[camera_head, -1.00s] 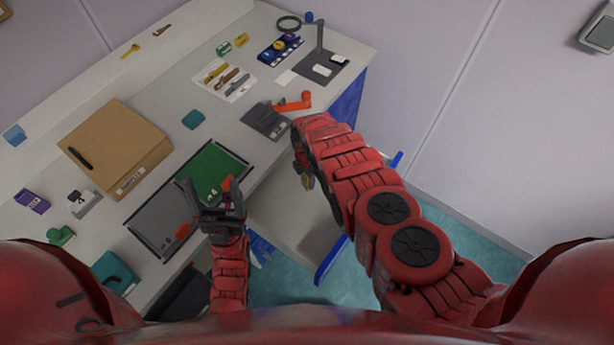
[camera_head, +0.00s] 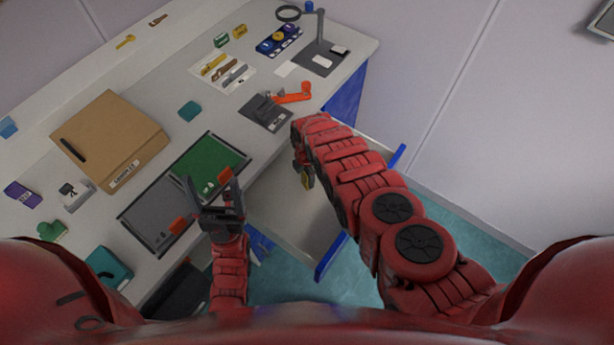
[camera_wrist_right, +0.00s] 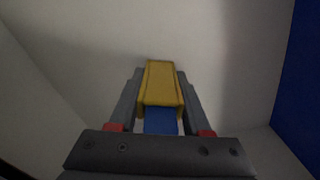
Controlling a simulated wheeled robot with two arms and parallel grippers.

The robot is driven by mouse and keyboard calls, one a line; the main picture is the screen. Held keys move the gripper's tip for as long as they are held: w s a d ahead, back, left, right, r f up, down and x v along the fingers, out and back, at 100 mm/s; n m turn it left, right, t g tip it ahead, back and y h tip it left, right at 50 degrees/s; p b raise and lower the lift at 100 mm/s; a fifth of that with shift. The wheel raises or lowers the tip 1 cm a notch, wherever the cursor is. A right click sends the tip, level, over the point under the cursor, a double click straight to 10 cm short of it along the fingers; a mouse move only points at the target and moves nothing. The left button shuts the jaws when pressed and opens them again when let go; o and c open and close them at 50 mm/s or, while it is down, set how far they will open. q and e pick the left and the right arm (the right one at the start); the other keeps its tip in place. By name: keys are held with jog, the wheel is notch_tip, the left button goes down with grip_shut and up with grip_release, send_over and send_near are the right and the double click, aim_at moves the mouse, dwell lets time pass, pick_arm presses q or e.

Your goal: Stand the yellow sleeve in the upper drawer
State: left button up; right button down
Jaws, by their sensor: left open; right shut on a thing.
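The yellow sleeve (camera_wrist_right: 161,84) is between the fingers of my right gripper (camera_wrist_right: 160,92), which is shut on it. In the head view a small yellow part of the sleeve (camera_head: 306,181) shows below my right gripper (camera_head: 303,172), over the open drawer (camera_head: 290,210). In the right wrist view pale drawer surfaces (camera_wrist_right: 70,40) surround the sleeve, and a blue patch shows just below it between the fingers. I cannot tell whether the sleeve touches the drawer floor. My left gripper (camera_head: 213,200) is open and empty above the front of the green and grey mat.
The drawer has a blue front edge (camera_head: 329,258). On the worktop are a cardboard box (camera_head: 112,140), a green and grey mat (camera_head: 208,168), a dark grey device with an orange handle (camera_head: 268,112) and a magnifier stand (camera_head: 318,60). My right arm hides part of the drawer.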

jog(key=shift+f+b, duration=0.55)
jog(key=shift+f, duration=0.1)
jog(key=shift+c, duration=1.4)
grip_release()
jog(key=shift+r, duration=0.1)
notch_tip(320, 180, up, 8)
jog(key=p, duration=0.8)
jog(key=shift+r, duration=0.2)
jog(key=shift+r+p, duration=1.25)
jog(key=shift+r, duration=0.4)
jog(key=shift+r+p, duration=0.85)
jog(key=shift+r, duration=0.3)
jog(key=shift+s, duration=0.1)
